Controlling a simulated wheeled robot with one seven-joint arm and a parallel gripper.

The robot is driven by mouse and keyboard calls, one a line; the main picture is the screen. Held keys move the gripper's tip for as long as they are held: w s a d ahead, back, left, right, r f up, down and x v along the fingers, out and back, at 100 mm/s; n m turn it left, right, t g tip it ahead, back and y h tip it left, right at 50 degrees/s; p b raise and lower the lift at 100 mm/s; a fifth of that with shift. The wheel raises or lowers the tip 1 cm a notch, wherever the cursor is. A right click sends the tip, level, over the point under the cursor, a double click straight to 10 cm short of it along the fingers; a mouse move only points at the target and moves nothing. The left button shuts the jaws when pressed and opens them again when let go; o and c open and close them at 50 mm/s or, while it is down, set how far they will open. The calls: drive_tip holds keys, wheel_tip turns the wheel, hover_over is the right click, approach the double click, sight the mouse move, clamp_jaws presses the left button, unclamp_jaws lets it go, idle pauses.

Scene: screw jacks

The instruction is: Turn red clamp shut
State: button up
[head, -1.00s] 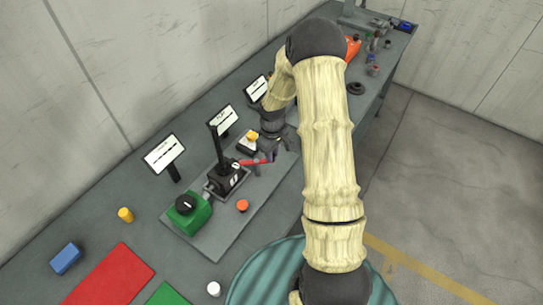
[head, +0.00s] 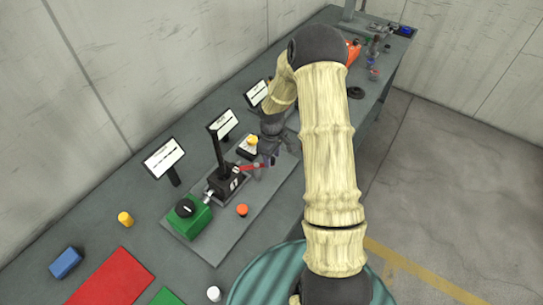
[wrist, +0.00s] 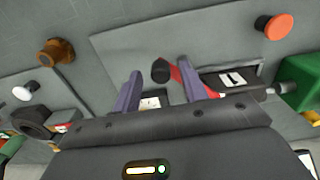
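The red clamp lever (head: 253,167) sticks out to the right from a black clamp block (head: 224,182) with a tall black upright, on a grey plate. My gripper (head: 266,158) is over the lever's outer end. In the wrist view, the two fingers of my gripper (wrist: 160,88) are apart. The lever (wrist: 207,90) passes by the right finger, which hides part of it. Its black tip (wrist: 160,70) shows between the fingers. I cannot tell whether finger and lever touch.
A green box (head: 188,216) with a black knob stands left of the clamp. An orange button (head: 242,210) is on the plate in front. A yellow button (head: 251,141) and sign stands (head: 222,124) are behind. The plate's front right is mostly clear.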

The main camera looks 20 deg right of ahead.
drive_tip(key=shift+r, duration=0.1)
wheel_tip(320, 180, up, 17)
drive_tip(key=b, duration=0.3)
drive_tip(key=shift+r+b, duration=0.15)
drive_tip(key=shift+b, duration=0.15)
idle(0.3)
drive_tip(key=s+a+f+m+t, duration=0.1)
drive_tip(key=s+a+m, duration=0.2)
drive_tip(key=s, duration=0.6)
drive_tip(key=s+a+m+t, duration=0.1)
drive_tip(key=s+a+m, duration=0.2)
drive_tip(key=s, duration=0.6)
drive_tip(key=shift+s+a+f+m+t, duration=0.3)
drive_tip(key=shift+s+f+m, duration=0.1)
drive_tip(key=shift+m, duration=0.3)
